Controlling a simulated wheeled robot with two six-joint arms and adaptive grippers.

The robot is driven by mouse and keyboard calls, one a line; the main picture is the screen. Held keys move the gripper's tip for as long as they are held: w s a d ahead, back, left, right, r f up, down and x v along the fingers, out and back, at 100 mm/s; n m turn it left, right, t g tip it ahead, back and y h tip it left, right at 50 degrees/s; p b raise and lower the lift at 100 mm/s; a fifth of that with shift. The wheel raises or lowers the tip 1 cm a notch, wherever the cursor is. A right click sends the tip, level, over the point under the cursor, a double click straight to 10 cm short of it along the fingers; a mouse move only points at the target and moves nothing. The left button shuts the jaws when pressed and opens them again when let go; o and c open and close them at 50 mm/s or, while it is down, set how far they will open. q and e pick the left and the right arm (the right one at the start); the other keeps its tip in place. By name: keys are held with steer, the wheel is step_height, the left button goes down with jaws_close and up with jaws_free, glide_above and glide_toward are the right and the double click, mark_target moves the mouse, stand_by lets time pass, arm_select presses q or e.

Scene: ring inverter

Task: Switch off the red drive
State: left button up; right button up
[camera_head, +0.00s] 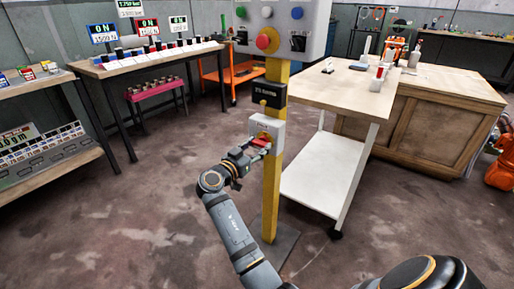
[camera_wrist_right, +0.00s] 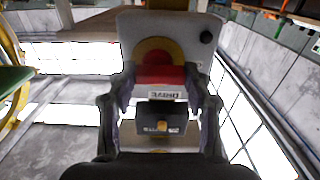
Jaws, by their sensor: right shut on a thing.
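A white switch box (camera_head: 268,125) is mounted on a yellow post (camera_head: 271,190). It carries a red handle (camera_head: 261,142) on a yellow disc. In the right wrist view the red handle (camera_wrist_right: 160,74) lies crosswise in front of the yellow disc (camera_wrist_right: 155,45), with an upside-down label below reading DRIVE. My right gripper (camera_head: 248,152) reaches the handle from the front left, and its fingers (camera_wrist_right: 158,100) are shut on it from both sides. The red-framed display (camera_head: 145,27) at the back left reads ON. My left gripper is not in view.
A black box (camera_head: 269,94) sits above the switch box. A grey panel (camera_head: 285,25) with coloured buttons tops the post. A wheeled table (camera_head: 340,90) stands close on the right. Benches (camera_head: 150,62) line the left wall. The floor (camera_head: 130,220) at front left is clear.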

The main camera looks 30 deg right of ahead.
steer(key=o, duration=1.2)
steer(key=shift+c, duration=0.2)
step_height(320, 180, up, 10)
steer(key=shift+r, duration=0.1)
steer(key=shift+a, duration=0.1)
